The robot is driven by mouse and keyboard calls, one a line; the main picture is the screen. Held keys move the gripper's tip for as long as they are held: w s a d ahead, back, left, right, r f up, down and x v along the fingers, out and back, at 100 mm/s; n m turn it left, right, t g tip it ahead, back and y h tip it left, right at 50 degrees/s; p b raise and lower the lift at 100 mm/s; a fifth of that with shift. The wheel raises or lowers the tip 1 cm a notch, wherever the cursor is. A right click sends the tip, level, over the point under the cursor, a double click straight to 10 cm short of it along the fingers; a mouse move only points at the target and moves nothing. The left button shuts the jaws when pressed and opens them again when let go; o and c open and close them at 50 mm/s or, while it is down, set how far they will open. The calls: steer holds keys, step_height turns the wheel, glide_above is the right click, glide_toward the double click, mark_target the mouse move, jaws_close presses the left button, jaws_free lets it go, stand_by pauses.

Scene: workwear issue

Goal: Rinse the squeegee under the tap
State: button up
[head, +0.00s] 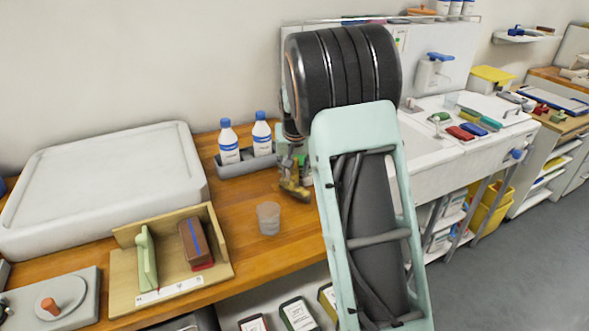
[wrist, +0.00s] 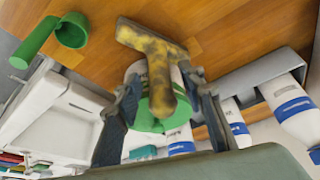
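The squeegee (wrist: 160,82) is T-shaped, with yellow-brown grime over its handle and head. In the wrist view its handle runs between the two fingers of my gripper (wrist: 163,90), and its head points away from me. In the head view the squeegee (head: 293,190) hangs below my gripper (head: 297,165), over the wooden counter. The tap (head: 436,122) stands at the white sink (head: 432,160), to the right, with my arm in between.
Bottles (head: 262,138) stand in a grey tray (head: 240,167) beside my gripper. A clear cup (head: 268,218) is close by on the counter (head: 240,250). A green scoop (wrist: 70,32) lies towards the sink. Coloured items (head: 475,128) lie right of the tap.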

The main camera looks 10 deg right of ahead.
steer(key=shift+r, duration=0.1)
steer(key=shift+r, duration=0.2)
steer(key=v, duration=1.1)
steer(key=shift+s+r, duration=0.3)
steer(key=shift+a, duration=0.1)
